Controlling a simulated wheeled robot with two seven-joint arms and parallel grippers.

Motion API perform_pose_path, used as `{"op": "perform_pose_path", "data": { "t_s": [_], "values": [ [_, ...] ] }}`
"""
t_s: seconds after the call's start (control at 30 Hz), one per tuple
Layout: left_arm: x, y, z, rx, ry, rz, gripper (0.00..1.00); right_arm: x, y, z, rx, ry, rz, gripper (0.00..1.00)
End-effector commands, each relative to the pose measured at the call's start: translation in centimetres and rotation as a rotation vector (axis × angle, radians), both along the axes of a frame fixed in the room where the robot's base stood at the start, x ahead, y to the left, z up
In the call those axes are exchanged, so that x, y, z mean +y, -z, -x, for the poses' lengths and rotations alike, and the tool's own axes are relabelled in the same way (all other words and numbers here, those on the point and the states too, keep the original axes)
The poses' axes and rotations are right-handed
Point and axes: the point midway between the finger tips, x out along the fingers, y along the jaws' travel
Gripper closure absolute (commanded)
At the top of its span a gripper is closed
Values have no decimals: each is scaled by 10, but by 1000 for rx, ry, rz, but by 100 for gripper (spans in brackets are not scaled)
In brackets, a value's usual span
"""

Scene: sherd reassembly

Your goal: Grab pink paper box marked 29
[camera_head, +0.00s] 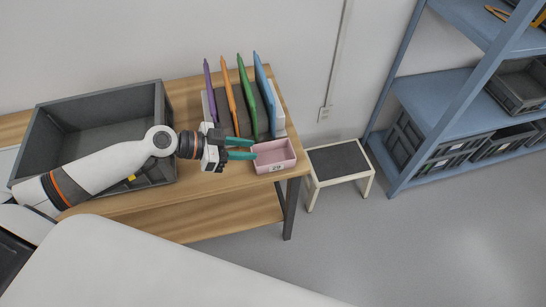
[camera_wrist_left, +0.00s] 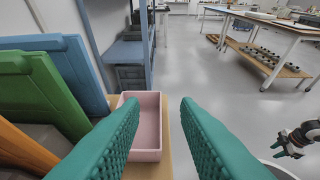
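The pink box (camera_head: 266,164) marked 29 is small and open-topped. It stands at the right front corner of the wooden table, its label facing the front. My left gripper (camera_head: 255,149) is open, with its teal fingertips at the box's left side. In the left wrist view the box (camera_wrist_left: 148,122) shows between the spread fingers (camera_wrist_left: 160,102), nearer the left finger, which hides part of it. The box looks empty. I cannot tell whether a finger touches it. My right gripper (camera_wrist_left: 283,150) shows small at the right edge of the left wrist view; its opening is unclear.
Purple, orange, green and blue upright panels (camera_head: 245,88) stand in a rack behind the box. A large grey crate (camera_head: 160,100) is on the table's left. A low stool (camera_head: 338,160) stands right of the table, with blue shelving (camera_head: 440,105) beyond. Floor (camera_head: 400,230) in front is clear.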

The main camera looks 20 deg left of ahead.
Motion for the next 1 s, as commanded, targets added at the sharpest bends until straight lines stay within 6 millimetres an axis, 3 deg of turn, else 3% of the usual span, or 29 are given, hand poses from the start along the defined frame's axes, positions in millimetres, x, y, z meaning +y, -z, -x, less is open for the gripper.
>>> {"op": "perform_pose_path", "data": {
  "t_s": [0.27, 0.83, 1.0],
  "values": [
    [-1, 61, 0, 5, -3, 2, 71, 0, 1, -1, -2, 0, 0, 64],
    [-51, 83, -35, 1, -1, 3, 71, 1, -22, -1, -2, -3, -1, 64],
    [-57, 88, -38, 1, 0, 1, 71, 1, -23, -1, -2, -3, -1, 64]
  ]
}}
